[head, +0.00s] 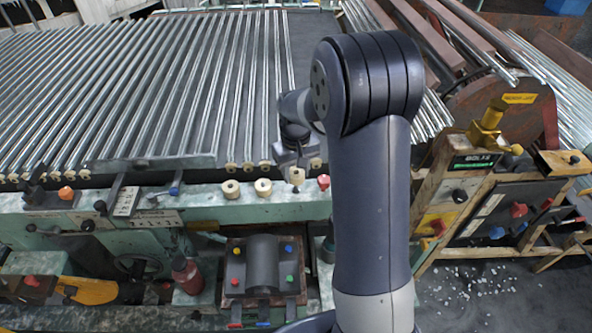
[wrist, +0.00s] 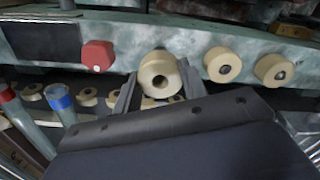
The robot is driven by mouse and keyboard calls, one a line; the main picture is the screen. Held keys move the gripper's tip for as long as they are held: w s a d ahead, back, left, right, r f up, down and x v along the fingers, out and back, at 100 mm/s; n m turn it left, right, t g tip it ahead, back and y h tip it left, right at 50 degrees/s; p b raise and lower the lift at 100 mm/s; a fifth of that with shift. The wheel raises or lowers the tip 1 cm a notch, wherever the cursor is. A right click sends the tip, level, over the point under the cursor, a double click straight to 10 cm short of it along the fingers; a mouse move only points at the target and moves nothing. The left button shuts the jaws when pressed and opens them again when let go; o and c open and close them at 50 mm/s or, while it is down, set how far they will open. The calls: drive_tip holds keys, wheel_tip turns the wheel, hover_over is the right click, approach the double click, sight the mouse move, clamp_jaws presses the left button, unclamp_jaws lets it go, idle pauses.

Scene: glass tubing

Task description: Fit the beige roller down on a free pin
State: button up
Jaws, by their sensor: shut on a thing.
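A beige roller (head: 297,176) is between the jaws of my gripper (head: 297,163), over the pale green rail (head: 200,208). Two more beige rollers stand on the rail, one near (head: 263,187) and one farther left (head: 231,189). They also show in the wrist view, nearer (wrist: 222,65) and farther (wrist: 274,70). I cannot make out a bare pin.
A red knob (head: 323,181) stands on the rail just right of the held roller; it also shows in the wrist view (wrist: 98,56). Long glass tubes (head: 150,90) lie behind, with a row of small rollers (wrist: 88,97) at their ends. A blue-tipped lever (head: 174,190) stands farther left.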

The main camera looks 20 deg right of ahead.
sight(296, 180)
drive_tip(key=shift+f+b, duration=1.5)
drive_tip(key=shift+f, duration=0.7)
drive_tip(key=o, duration=1)
drive_tip(key=shift+o, duration=0.2)
drive_tip(key=shift+r, duration=0.1)
wheel_tip(296, 180, up, 11)
drive_tip(key=shift+b, duration=0.45)
drive_tip(key=shift+f, duration=0.2)
wheel_tip(296, 180, down, 11)
drive_tip(key=shift+r+p, duration=0.1)
drive_tip(key=shift+p, duration=0.45)
drive_tip(key=shift+r, duration=0.45)
drive_tip(key=shift+f, duration=0.1)
